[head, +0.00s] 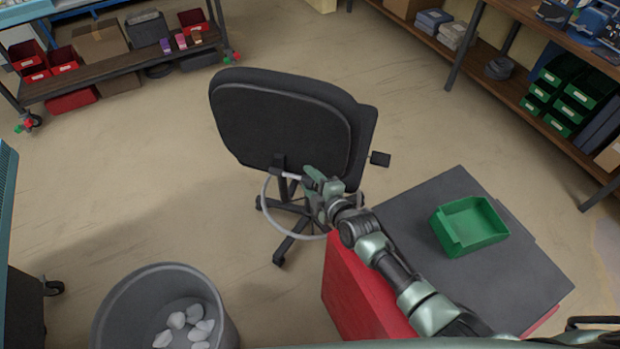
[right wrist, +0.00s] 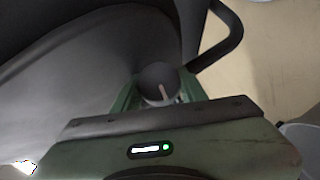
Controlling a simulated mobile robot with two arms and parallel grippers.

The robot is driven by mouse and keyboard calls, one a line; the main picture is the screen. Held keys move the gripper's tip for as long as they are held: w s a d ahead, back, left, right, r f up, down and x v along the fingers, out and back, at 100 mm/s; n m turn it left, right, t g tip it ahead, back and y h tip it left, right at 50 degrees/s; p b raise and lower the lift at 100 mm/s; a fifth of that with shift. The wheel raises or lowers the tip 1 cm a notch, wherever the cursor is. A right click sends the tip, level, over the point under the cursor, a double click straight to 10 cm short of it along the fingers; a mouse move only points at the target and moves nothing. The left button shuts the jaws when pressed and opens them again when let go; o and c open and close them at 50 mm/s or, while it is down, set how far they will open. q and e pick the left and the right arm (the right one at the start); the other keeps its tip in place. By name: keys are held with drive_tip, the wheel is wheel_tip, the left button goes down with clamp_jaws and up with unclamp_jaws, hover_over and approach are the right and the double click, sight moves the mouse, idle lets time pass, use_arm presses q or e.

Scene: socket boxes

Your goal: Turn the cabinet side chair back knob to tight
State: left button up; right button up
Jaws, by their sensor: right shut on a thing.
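The black office chair (head: 280,125) stands in the middle of the floor, its back facing me. My right gripper (head: 312,178) is at the lower part of the chair back, on the side nearer the red cabinet (head: 352,290). In the right wrist view, a round dark knob (right wrist: 158,82) with a pale line on its face sits between the two green fingers (right wrist: 158,92), which are shut on it. The pale line points roughly upright. In the head view the knob is hidden or too small to tell. My left gripper is not in view.
A green bin (head: 468,225) sits on the cabinet's dark top. A grey waste bin (head: 120,315) with crumpled white pieces stands at the bottom left. Shelves with bins line the back left (head: 120,78) and right (head: 510,95). The floor around the chair is mostly clear.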

sight(314, 185)
drive_tip(key=shift+s+f, duration=0.1)
drive_tip(key=o, duration=1.4)
drive_tip(key=shift+c, duration=0.2)
drive_tip(key=v, duration=0.7)
drive_tip(key=shift+s+d, duration=0.15)
drive_tip(key=shift+s, duration=0.2)
